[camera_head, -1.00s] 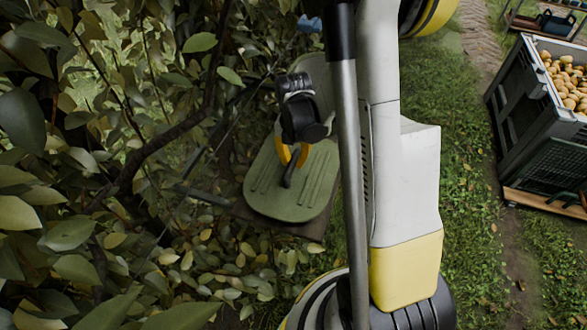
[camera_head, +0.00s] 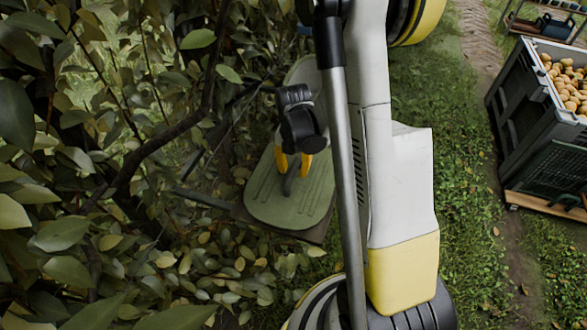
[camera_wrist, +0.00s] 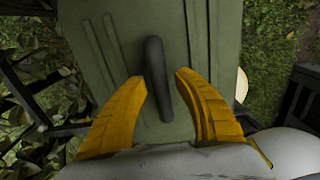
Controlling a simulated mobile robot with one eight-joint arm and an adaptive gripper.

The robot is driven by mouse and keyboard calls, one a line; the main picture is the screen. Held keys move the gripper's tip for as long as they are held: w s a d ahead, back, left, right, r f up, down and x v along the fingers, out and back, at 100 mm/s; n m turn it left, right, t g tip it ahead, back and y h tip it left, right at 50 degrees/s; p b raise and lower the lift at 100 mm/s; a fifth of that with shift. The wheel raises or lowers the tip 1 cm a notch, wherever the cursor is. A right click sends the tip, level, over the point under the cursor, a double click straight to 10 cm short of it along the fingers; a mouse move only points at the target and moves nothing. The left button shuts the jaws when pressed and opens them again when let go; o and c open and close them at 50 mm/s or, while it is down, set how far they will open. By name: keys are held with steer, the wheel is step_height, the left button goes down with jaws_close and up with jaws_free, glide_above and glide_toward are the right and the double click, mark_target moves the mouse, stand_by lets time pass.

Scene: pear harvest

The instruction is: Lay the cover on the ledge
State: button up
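The cover (camera_head: 262,207) is a flat green board with rounded ends, grooves and a dark bar handle (camera_head: 289,182). It lies over the ledge (camera_head: 318,234), a dark brown board whose edges show at the cover's near end. Contact beneath the cover is hidden. My gripper (camera_head: 295,168) is above the cover with its yellow fingers apart. In the wrist view, my gripper (camera_wrist: 160,78) is open, with one finger on each side of the handle (camera_wrist: 155,65) and gaps between. The cover (camera_wrist: 105,60) fills the middle of that view.
Leafy branches (camera_head: 125,165) crowd the left side, close to the cover. A grey crate of pears (camera_head: 520,110) stands on a wooden base at the right. Grass (camera_head: 470,180) lies open between the crate and my body. A rack (camera_head: 545,22) stands at the far right.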

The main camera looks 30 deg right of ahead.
mark_target(294, 168)
step_height(294, 168, up, 12)
steer(key=p, duration=0.5)
steer(key=s+a+r+m+t, duration=0.3)
steer(key=s+a+r+m, duration=0.2)
steer(key=r+m, duration=0.3)
steer(key=s+a+r+m+t, duration=0.4)
steer(key=a+r+m, duration=0.4)
steer(key=m, duration=0.9)
steer(key=shift+s+a+r+m, duration=0.25)
steer(key=shift+s+m, duration=0.05)
steer(key=shift+s, duration=0.6)
